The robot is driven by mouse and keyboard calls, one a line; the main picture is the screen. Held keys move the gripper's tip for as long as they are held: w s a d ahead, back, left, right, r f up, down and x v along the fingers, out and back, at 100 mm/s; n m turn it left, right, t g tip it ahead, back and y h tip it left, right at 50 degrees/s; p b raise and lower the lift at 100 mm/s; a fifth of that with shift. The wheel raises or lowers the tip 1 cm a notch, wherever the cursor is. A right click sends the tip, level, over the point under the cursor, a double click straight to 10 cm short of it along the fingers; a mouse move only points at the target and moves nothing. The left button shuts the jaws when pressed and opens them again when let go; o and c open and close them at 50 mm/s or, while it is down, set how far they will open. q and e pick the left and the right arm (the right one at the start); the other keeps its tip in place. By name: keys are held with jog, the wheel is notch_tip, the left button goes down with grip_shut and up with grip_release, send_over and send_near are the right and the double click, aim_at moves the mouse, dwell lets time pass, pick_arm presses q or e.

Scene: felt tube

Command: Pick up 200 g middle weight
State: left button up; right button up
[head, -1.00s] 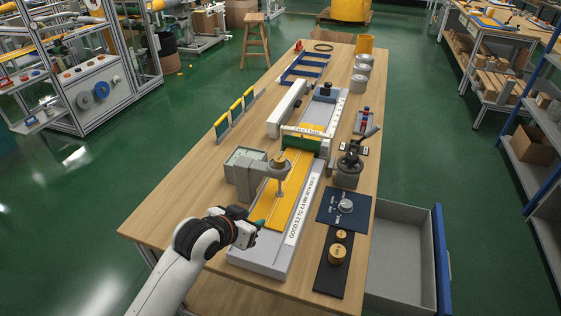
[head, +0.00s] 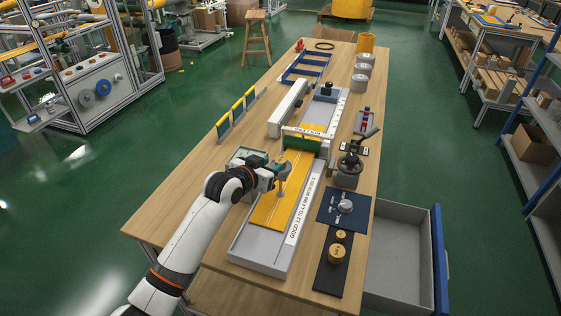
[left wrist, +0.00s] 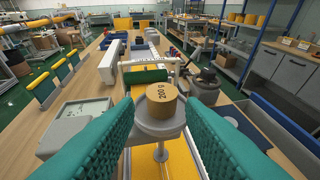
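The 200 g weight (left wrist: 162,100) is a brass cylinder marked "200 g". In the left wrist view it sits upright on a round grey pan (left wrist: 158,124) on a thin post, above the yellow felt strip (head: 282,205). My left gripper (left wrist: 160,128) has its two green ribbed fingers spread, one on each side of the pan and weight, with visible gaps. In the head view my left gripper (head: 278,168) is at the pan, and it hides most of the weight. My right gripper shows in neither view.
Two brass weights, a large one (head: 337,253) and a small one (head: 341,235), stand on a dark mat at the front right. A black dial device (head: 349,170) stands right of the strip. An open grey drawer (head: 400,260) juts out at the right.

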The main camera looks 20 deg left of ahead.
aim_at(278, 163)
pick_arm(q)
jog(key=shift+w+d, duration=0.15)
jog(key=shift+w, duration=0.25)
jog(key=shift+p+x, duration=0.8)
jog(key=shift+x, duration=1.25)
jog(key=shift+s+f, duration=0.1)
jog(key=shift+f, duration=0.1)
jog(key=shift+c, duration=0.6)
